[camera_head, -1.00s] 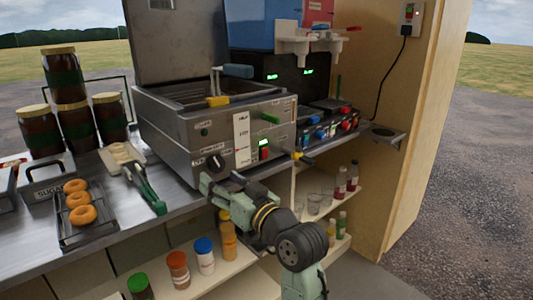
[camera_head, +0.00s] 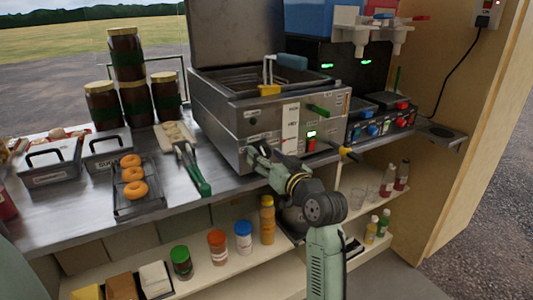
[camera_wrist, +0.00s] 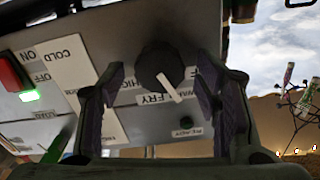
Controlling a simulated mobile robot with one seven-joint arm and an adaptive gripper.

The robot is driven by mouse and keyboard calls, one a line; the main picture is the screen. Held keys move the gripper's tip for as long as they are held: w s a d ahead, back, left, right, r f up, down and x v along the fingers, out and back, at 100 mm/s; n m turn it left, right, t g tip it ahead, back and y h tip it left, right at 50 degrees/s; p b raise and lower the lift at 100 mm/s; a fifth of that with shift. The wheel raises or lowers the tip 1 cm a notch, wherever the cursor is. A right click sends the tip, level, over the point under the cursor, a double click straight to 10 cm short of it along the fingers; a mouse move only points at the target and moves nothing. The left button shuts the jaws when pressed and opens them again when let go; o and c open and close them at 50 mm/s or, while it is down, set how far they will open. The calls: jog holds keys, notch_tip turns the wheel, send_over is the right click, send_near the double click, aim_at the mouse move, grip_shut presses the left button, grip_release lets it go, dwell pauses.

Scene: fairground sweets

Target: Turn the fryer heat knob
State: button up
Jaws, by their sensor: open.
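The fryer (camera_head: 235,125) stands on the counter with its front panel facing me. Its black heat knob (camera_wrist: 160,62) shows upside down in the wrist view, with a white pointer slanting to the lower right, near the FRY and WARM labels. My gripper (camera_wrist: 174,85) is open at the front panel, one finger on each side of the knob in that picture. I cannot tell whether the fingers touch it. In the head view my gripper (camera_head: 256,158) covers the knob.
A red switch (camera_wrist: 10,74) and green light (camera_wrist: 29,96) sit on the panel. A green-handled tool (camera_head: 194,172) and a tray (camera_head: 150,207) of doughnuts lie left of the fryer. Bottles, including an orange one (camera_head: 267,220), stand on the shelf below.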

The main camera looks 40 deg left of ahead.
jog(key=shift+a, duration=0.15)
jog(key=shift+c, duration=0.3)
jog(key=c, duration=1.1)
